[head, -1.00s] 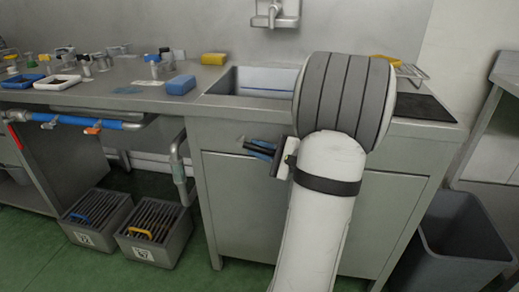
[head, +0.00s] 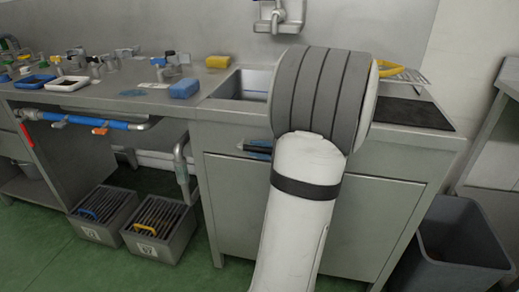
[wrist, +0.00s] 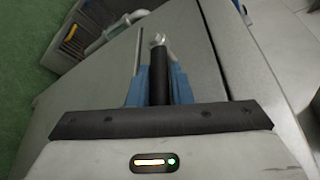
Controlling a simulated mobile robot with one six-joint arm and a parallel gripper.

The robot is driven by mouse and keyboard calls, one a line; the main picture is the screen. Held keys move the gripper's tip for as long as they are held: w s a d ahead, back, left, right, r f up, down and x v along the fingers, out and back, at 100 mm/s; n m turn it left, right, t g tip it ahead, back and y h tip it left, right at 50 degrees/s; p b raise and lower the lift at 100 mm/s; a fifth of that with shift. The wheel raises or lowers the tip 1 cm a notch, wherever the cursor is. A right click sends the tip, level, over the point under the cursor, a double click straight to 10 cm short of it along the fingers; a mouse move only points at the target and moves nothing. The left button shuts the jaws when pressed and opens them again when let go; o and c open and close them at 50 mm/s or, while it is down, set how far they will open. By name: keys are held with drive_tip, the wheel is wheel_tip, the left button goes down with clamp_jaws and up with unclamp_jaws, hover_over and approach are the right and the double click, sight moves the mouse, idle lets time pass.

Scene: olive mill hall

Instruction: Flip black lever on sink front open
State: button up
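The black lever (wrist: 159,84) is a dark round handle on a bright metal pivot at the grey sink front. In the wrist view it points back toward my palm and lies between the two blue fingers of my gripper (wrist: 162,76), one finger along each side. The fingers are very close to the handle; whether they press on it is unclear. In the head view my arm hides most of the gripper, and only a small black and blue part (head: 257,149) shows against the upper left of the cabinet front (head: 235,190).
The sink basin (head: 240,86) is above, with a blue sponge (head: 184,88) and a yellow sponge (head: 218,62) nearby. A blue pipe (head: 95,122) runs left under the counter. Two grey crates (head: 160,232) stand on the floor at left, a grey bin (head: 460,245) at right.

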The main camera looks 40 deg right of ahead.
drive_tip(key=o, duration=0.4)
drive_tip(key=shift+d, duration=0.1)
drive_tip(key=shift+s, duration=0.1)
drive_tip(key=p+v, duration=0.2)
drive_tip(key=v, duration=0.5)
drive_tip(key=shift+s+r, duration=0.1)
drive_tip(key=shift+s, duration=0.2)
